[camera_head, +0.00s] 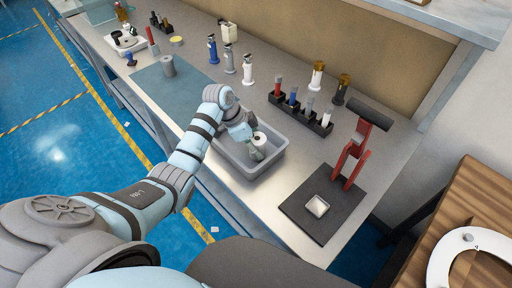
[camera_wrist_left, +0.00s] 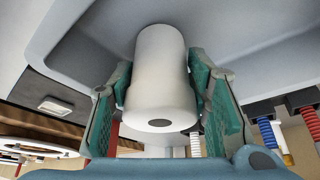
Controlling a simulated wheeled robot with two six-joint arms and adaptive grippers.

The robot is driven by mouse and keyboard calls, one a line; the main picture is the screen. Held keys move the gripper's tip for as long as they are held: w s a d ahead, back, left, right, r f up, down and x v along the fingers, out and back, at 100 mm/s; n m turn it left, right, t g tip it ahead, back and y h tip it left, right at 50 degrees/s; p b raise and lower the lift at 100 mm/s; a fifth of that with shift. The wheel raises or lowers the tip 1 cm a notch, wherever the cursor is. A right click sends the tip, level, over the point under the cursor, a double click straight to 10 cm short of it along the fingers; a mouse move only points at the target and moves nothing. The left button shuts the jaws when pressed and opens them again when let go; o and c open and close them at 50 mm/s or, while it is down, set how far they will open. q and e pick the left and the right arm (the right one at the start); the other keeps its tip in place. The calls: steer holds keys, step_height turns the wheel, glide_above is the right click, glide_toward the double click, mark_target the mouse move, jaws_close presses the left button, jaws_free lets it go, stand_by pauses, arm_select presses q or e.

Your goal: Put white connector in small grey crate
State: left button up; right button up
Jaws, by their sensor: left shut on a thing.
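The white connector (camera_wrist_left: 158,75) is a white cylinder with a dark hole in its end. In the left wrist view it sits between the two green finger pads of my left gripper (camera_wrist_left: 160,105), which is shut on it. In the head view the connector (camera_head: 258,139) shows at my left gripper (camera_head: 254,146), over the small grey crate (camera_head: 275,157), inside its rim outline. The crate's grey wall (camera_wrist_left: 250,55) also fills the upper part of the left wrist view. I cannot tell whether the connector touches the crate floor. My right gripper is not in view.
A black rack (camera_head: 300,115) with several coloured connectors stands behind the crate.

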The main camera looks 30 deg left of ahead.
arm_select(q)
steer(key=shift+w+f, duration=0.1)
steer(key=shift+f, duration=0.25)
steer(key=o, duration=1.2)
steer(key=shift+r, duration=0.1)
steer(key=p+v, duration=0.1)
steer(key=v, duration=1.1)
steer(key=shift+d, duration=0.15)
